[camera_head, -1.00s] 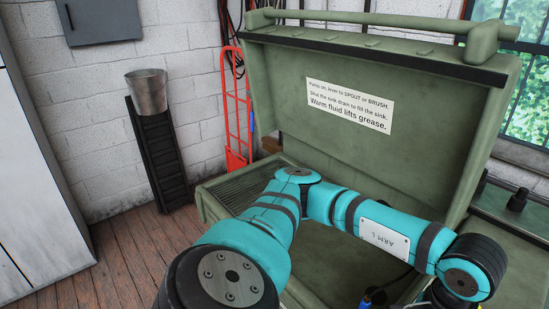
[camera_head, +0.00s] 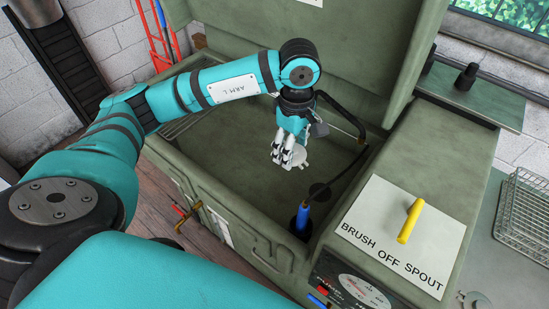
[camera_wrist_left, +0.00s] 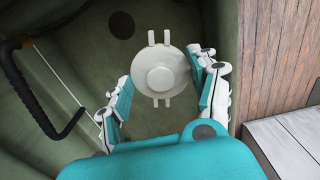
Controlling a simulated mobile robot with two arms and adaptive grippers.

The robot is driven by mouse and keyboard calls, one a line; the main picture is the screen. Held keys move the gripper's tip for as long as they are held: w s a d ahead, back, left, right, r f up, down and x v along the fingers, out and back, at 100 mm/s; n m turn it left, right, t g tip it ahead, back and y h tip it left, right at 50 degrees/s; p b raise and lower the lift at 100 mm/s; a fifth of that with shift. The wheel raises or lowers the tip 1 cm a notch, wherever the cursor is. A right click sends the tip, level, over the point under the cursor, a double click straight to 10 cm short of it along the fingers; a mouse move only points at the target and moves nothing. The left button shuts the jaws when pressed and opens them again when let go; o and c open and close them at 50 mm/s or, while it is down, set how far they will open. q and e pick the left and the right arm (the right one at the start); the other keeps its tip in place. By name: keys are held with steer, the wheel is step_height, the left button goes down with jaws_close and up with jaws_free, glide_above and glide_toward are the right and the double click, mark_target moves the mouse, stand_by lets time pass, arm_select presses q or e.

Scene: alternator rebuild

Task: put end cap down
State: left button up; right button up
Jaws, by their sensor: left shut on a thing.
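The end cap (camera_wrist_left: 155,92) is a pale grey round disc with a raised hub and short pairs of tabs on its edge. My left gripper (camera_head: 287,152) reaches down into the green sink basin (camera_head: 225,160) and is shut on the end cap. The cap shows partly past the fingers in the head view (camera_head: 300,158). In the wrist view it sits between the fingers, above the basin floor. I cannot tell the height of the gap below it. My right gripper is not in view.
A drain hole (camera_head: 319,190) lies in the basin floor. A black hose (camera_head: 350,120) and a blue-handled brush (camera_head: 302,218) are at the basin's right side. A yellow lever (camera_head: 410,220) sits on the labelled panel. A wire basket (camera_head: 525,215) stands at far right.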

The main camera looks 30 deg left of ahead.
arm_select(q)
steer(key=w+a+f+n+b, duration=0.2)
steer(key=w+a+f+n, duration=0.15)
steer(key=n, duration=0.45)
steer(key=n+b, duration=0.5)
steer(key=n, duration=1.3)
glide_toward(273, 172)
step_height(273, 172, down, 3)
steer(key=shift+w+r+p, duration=0.1)
steer(key=shift+r+p, duration=0.1)
steer(key=shift+p, duration=0.25)
steer(key=shift+f, duration=0.65)
step_height(273, 172, down, 3)
steer(key=shift+f, duration=0.1)
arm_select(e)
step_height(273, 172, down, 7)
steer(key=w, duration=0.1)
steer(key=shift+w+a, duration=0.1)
